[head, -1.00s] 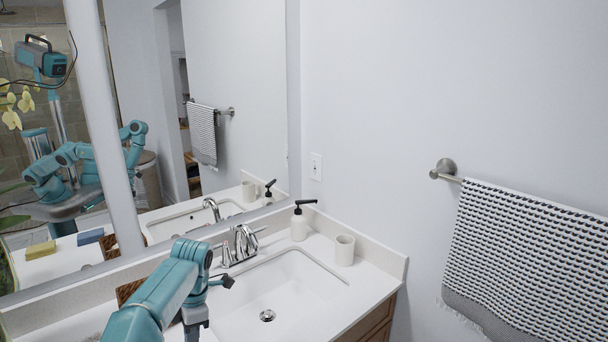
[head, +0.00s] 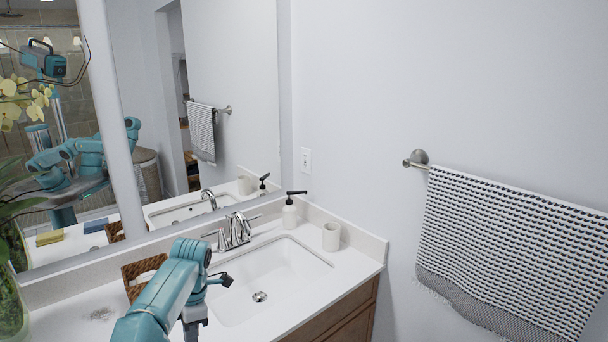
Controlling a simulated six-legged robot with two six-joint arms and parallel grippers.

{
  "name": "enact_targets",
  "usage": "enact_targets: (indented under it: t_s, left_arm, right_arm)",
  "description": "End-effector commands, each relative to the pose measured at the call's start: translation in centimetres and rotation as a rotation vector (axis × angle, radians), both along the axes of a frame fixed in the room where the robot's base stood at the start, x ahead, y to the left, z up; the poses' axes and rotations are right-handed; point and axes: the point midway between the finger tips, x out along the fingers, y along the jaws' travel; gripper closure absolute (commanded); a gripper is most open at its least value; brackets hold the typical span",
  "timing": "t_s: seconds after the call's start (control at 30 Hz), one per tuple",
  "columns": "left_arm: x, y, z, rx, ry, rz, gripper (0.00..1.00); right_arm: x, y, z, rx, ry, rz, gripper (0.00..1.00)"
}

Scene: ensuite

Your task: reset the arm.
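One teal arm of mine (head: 168,290) reaches in from the bottom of the head view, over the counter just left of the sink. It bends downward at its far end, and a small dark part sticks out to the right over the sink's edge. Its gripper fingers are not visible; the lower end runs off the bottom edge. No other arm shows directly. The mirror shows my teal body and arms (head: 75,155), too small to read the grippers.
The white sink (head: 290,265) has a chrome faucet (head: 236,232) behind it. A soap dispenser (head: 290,213) and a beige cup (head: 331,237) stand at the back right. A wicker basket (head: 130,276) is behind my arm. A patterned towel (head: 500,250) hangs at right. Green leaves (head: 12,300) edge the left.

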Motion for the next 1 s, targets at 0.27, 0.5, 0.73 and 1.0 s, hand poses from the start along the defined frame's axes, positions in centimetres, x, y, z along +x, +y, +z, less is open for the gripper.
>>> enact_targets:
  t_s: [0.27, 0.5, 0.73, 1.0]
  left_arm:
    - [-1.4, 2.5, -1.8, -0.004, 0.068, 0.026, 1.00]
    - [-4.6, 2.0, -6.4, -0.049, 0.201, -0.016, 1.00]
    - [-9.0, -0.2, -12.9, -0.170, 0.287, -0.197, 1.00]
    - [-21.1, -7.0, -22.7, -0.505, 0.276, -0.690, 1.00]
  right_arm:
    - [0.0, 0.0, -0.2, 0.000, 0.000, 0.000, 0.57]
    - [0.0, 0.0, -0.3, 0.000, 0.000, 0.000, 0.57]
    - [0.0, 0.0, -0.4, 0.000, 0.000, 0.001, 0.57]
    - [0.0, 0.0, -0.6, 0.000, 0.000, 0.000, 0.57]
